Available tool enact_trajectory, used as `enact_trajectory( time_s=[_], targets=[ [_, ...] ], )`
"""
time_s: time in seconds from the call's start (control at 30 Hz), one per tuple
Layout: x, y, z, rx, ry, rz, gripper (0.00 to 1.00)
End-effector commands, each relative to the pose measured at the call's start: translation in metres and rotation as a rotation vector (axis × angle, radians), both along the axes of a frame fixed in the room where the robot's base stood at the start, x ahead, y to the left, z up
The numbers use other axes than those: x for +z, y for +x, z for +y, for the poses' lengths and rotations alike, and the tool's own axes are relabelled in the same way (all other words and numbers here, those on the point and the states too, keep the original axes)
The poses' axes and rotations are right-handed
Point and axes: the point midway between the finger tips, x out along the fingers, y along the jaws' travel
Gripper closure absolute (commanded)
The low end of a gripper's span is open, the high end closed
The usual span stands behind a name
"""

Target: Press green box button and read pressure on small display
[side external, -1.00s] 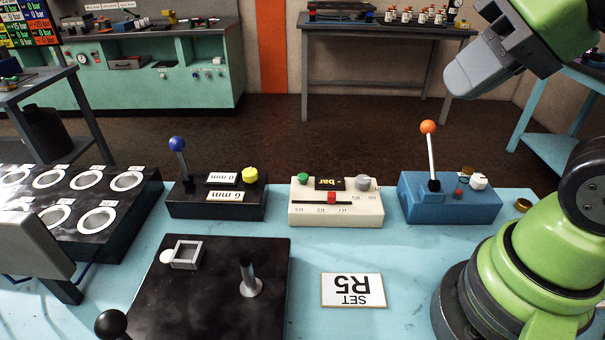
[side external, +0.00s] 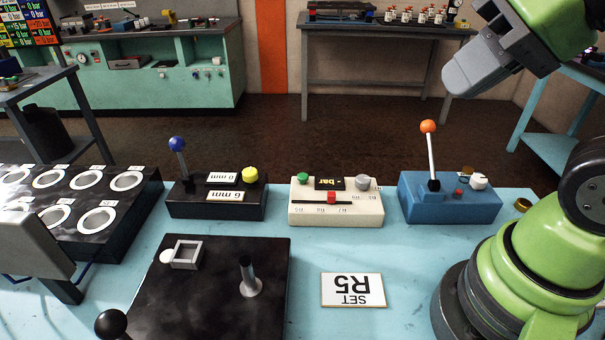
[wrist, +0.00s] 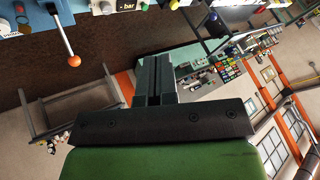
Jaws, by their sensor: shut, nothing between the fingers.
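The cream box (side external: 336,206) stands in the middle of the light blue table. On its top are a green button (side external: 302,178) at the left, a small dark display (side external: 330,183) reading "- bar", a grey knob (side external: 363,182) and a red slider (side external: 331,197). My gripper (side external: 461,80) is at the upper right, raised well above and away from the box. It is shut and empty. In the wrist view, my gripper (wrist: 153,80) shows its fingers together, and the display (wrist: 127,5) is at the top edge with the green button beside it.
A black box with a blue lever (side external: 177,146) stands left of the cream box. A blue box with an orange-tipped lever (side external: 429,128) stands right. A "SET R5" card (side external: 353,290) lies in front. A black panel (side external: 215,300) with a post is front left.

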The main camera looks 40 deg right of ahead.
Motion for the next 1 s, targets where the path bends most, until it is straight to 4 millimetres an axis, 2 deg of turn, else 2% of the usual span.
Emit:
enact_trajectory(
  time_s=[0.17, 0.3, 0.47, 0.67, 0.8, 1.0],
  targets=[
    [0.001, 0.024, 0.000, -0.030, 0.022, -0.001, 1.00],
    [-0.002, 0.063, 0.000, -0.089, 0.056, -0.013, 1.00],
    [-0.014, 0.112, -0.001, -0.176, 0.095, -0.032, 1.00],
    [-0.045, 0.169, -0.006, -0.298, 0.126, -0.059, 1.00],
    [-0.075, 0.202, -0.011, -0.388, 0.135, -0.080, 1.00],
    [-0.119, 0.234, -0.019, -0.489, 0.127, -0.113, 1.00]
  ],
)
